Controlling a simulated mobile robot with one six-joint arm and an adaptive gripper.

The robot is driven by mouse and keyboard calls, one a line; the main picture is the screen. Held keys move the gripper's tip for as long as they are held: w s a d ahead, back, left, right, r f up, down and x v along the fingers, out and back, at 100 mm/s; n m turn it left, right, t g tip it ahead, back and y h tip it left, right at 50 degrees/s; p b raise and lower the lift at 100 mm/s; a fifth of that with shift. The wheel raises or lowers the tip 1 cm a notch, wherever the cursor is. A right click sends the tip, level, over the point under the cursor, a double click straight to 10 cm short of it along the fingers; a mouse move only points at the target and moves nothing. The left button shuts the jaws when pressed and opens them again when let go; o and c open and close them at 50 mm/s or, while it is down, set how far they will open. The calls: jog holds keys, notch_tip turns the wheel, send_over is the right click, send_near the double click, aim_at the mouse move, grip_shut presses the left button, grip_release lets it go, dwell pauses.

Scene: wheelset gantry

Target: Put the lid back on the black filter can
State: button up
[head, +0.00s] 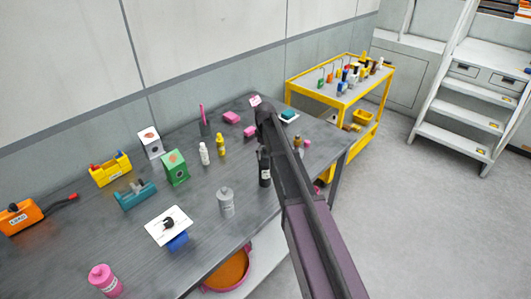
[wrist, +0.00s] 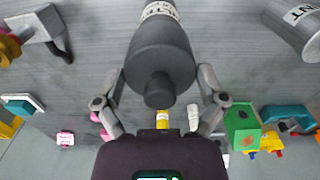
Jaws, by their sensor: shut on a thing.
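The black can (head: 265,174) is a dark bottle-shaped can with a pale label and a narrow top. In the head view it is upright near the front right of the table. In the wrist view the black can (wrist: 160,50) is seen from its top end, with its narrow top towards my palm. My gripper (wrist: 160,85) is shut on its sides; its fingertips are partly hidden. I cannot tell whether the can touches the table. A small black piece (head: 168,223) is on a white plate; I cannot tell whether it is the lid.
A grey bottle (head: 226,204) stands left of the can. White (head: 204,154) and yellow (head: 221,145) bottles and a green box (head: 175,167) stand further back. A yellow cart (head: 341,97) stands beyond the table.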

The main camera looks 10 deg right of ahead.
jog(key=o, duration=0.7)
jog(key=shift+r, duration=0.1)
jog(key=shift+r+p, duration=3.4)
jog(key=shift+p, duration=0.1)
grip_shut()
jog(key=shift+f+b, duration=2.15)
